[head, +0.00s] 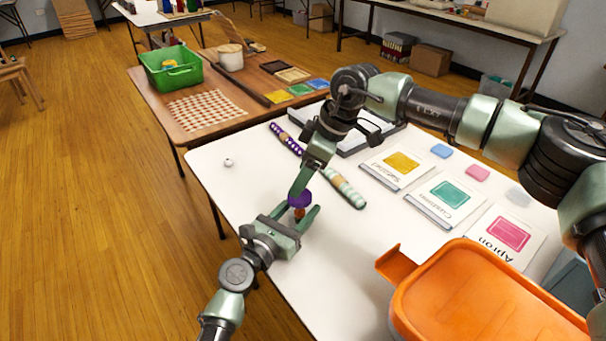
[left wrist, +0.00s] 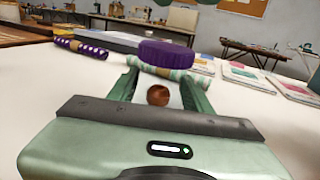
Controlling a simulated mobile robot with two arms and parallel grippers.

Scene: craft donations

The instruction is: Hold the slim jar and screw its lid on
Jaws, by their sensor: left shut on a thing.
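My left gripper (head: 309,212) reaches in from the lower left over the near edge of the white table. It is shut on the slim jar (head: 299,213), a small brown piece between its fingers. The jar also shows in the left wrist view (left wrist: 158,95). The purple ridged lid (head: 299,200) is just above the jar; in the left wrist view the lid (left wrist: 166,54) appears higher and beyond it. I cannot tell whether they touch. My right gripper (head: 300,182) comes down from above at the lid. Its grip is partly hidden, so I cannot tell if it holds the lid.
A purple beaded roll (head: 286,138) and a pale green one (head: 347,190) lie behind the grippers. Labelled cards (head: 444,200) lie to the right. An orange bin (head: 480,300) stands at the front right. A small white ball (head: 228,162) lies left on otherwise clear table.

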